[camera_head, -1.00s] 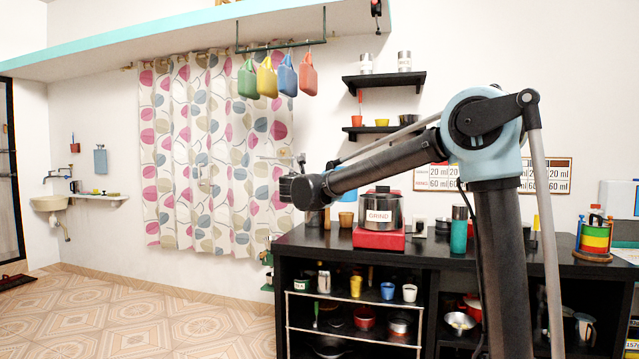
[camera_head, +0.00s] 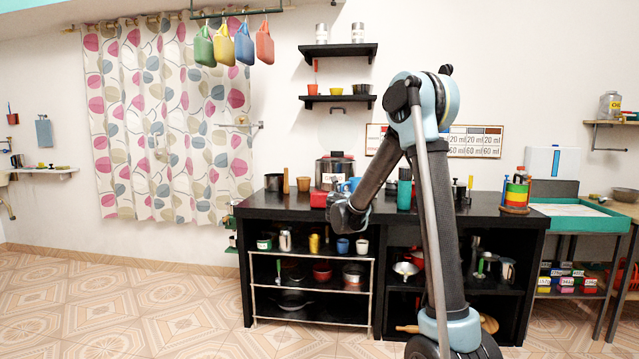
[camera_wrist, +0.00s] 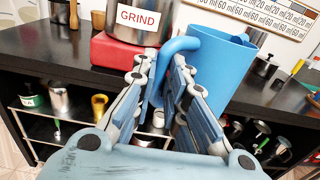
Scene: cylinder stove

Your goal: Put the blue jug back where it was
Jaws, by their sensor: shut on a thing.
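The blue jug (camera_wrist: 228,58) is large in the wrist view, in front of the black counter. My gripper (camera_wrist: 166,66) is shut on the jug's handle, with its jaws on either side of it. The jug's body is to the right of the jaws, with its open top facing up and slightly tilted. In the head view a small part of the blue jug (camera_head: 350,185) shows above my wrist, and my jaws are mostly hidden by the arm. I cannot tell whether the jug's base touches the counter.
A pot labelled GRIND (camera_wrist: 138,18) stands on a red base (camera_wrist: 116,54), close left of the jug. A teal flask (camera_head: 404,194) and a striped container (camera_head: 515,193) stand on the black counter (camera_head: 470,214). Shelves below hold cups and pots. Coloured containers (camera_head: 245,48) hang upper left.

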